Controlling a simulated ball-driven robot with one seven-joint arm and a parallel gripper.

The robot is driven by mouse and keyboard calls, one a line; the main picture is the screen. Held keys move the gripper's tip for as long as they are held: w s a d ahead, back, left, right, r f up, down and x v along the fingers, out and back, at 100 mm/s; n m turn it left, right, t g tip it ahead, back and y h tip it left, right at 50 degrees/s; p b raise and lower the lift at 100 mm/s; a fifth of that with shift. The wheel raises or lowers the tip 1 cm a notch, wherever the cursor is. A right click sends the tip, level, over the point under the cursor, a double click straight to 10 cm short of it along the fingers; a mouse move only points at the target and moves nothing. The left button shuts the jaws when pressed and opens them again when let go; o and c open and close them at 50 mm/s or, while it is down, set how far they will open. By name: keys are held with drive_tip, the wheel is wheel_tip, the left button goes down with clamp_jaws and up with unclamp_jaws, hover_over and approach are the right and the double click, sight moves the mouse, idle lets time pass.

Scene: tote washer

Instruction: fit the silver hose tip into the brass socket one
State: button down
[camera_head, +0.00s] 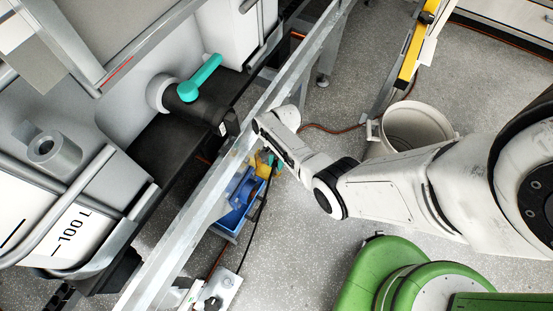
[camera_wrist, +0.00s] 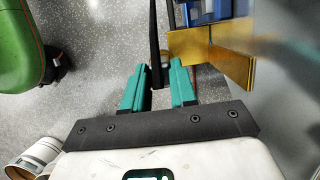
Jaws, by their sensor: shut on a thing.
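My gripper (camera_wrist: 158,76) has two teal fingers shut on the hose tip at the end of a black hose (camera_wrist: 154,35). Its silver part is mostly hidden and cannot be made out clearly. The hose also shows in the head view (camera_head: 256,216), hanging from my gripper (camera_head: 276,163) towards the floor. Brass-coloured plates (camera_wrist: 210,44) stand just right of the fingers in the wrist view, apart from the held tip. They show as a small yellow patch (camera_head: 262,166) beside the gripper in the head view. No socket opening is visible, so I cannot tell which is socket one.
A grey metal rail (camera_head: 205,200) runs diagonally close beside my arm. A black pipe with a teal lever (camera_head: 203,80) stands on the washer side. A white bucket (camera_head: 415,125) is on the floor behind my arm.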

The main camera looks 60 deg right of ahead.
drive_tip(key=c, duration=0.8)
unclamp_jaws()
drive_tip(key=shift+o, duration=0.3)
drive_tip(key=o, duration=0.4)
drive_tip(key=shift+r, duration=0.1)
drive_tip(key=p+v, duration=0.5)
drive_tip(key=v, duration=0.2)
drive_tip(key=shift+p, duration=0.4)
idle(0.3)
